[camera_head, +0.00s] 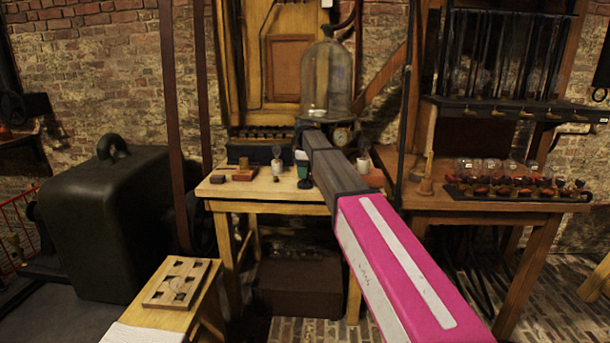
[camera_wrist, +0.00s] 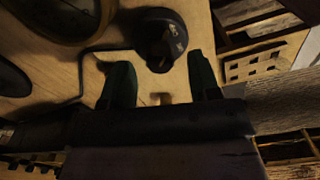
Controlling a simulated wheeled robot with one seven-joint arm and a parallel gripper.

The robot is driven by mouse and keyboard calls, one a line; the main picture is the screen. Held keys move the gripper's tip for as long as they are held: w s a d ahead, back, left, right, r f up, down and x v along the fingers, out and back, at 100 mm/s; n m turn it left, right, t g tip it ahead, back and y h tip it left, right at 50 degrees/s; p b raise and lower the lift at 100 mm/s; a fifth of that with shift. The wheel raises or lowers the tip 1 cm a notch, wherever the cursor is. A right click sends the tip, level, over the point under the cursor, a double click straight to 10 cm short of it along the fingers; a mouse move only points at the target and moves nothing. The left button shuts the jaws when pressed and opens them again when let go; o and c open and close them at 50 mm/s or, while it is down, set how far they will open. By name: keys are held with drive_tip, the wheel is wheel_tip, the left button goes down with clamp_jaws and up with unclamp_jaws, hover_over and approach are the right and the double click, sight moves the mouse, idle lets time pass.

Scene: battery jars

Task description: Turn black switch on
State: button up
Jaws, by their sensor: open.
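A black, rounded switch-like piece (camera_wrist: 160,38) with small pale marks lies on the wooden table top (camera_wrist: 110,75) in the wrist view. Its narrower end points toward my gripper (camera_wrist: 160,76). My two dark green fingers are spread, one on each side of that narrow end, with nothing held between them. I cannot tell whether the fingers touch it or stand a little above. In the head view my gripper (camera_head: 303,172) is over the right half of the small wooden table (camera_head: 265,206). There my arm hides part of the table top, and I cannot make out the switch clearly.
A glass bell jar (camera_head: 327,78) stands behind my gripper. Small cups (camera_head: 278,168) and a reddish block (camera_head: 244,174) are on the table to the left. A workbench with jars (camera_head: 490,172) is at the right. A wooden board with holes (camera_head: 181,282) lies at front left.

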drive_tip(key=shift+f, duration=0.6)
drive_tip(key=c, duration=0.9)
